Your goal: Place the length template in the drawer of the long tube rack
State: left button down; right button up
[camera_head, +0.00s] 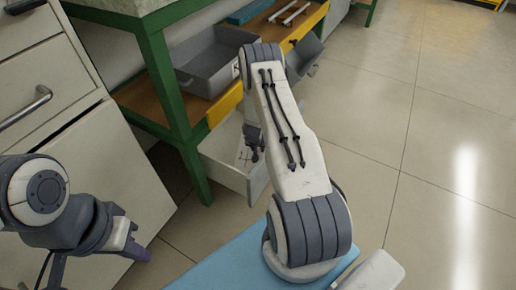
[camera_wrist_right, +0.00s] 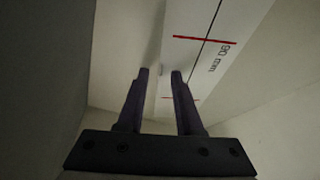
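The length template (camera_wrist_right: 205,50) is a white plate with a black line, a red cross line and "90 mm" print, seen in the right wrist view. It lies inside the pulled-out white drawer (camera_head: 228,172), where its marks show faintly in the head view (camera_head: 243,155). My right gripper (camera_wrist_right: 160,73) reaches into the drawer, its dark fingers parted with a gap, right by the template's edge; I cannot tell whether they touch it. In the head view the right gripper (camera_head: 255,147) is partly hidden. My left gripper (camera_head: 138,252) hangs at lower left, its fingertips unclear.
The green-framed rack (camera_head: 165,75) stands over the drawer, with a grey bin (camera_head: 210,65) on its shelf and white rods (camera_head: 288,14) further back. A white cabinet (camera_head: 100,165) is at left. Open tiled floor (camera_head: 450,130) lies to the right.

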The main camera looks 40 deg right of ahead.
jog(key=shift+r, duration=0.25)
jog(key=p+v, duration=0.6)
jog(key=v, duration=0.5)
jog(key=shift+a+r, duration=0.15)
jog(key=shift+r, duration=0.2)
jog(key=shift+s, duration=0.1)
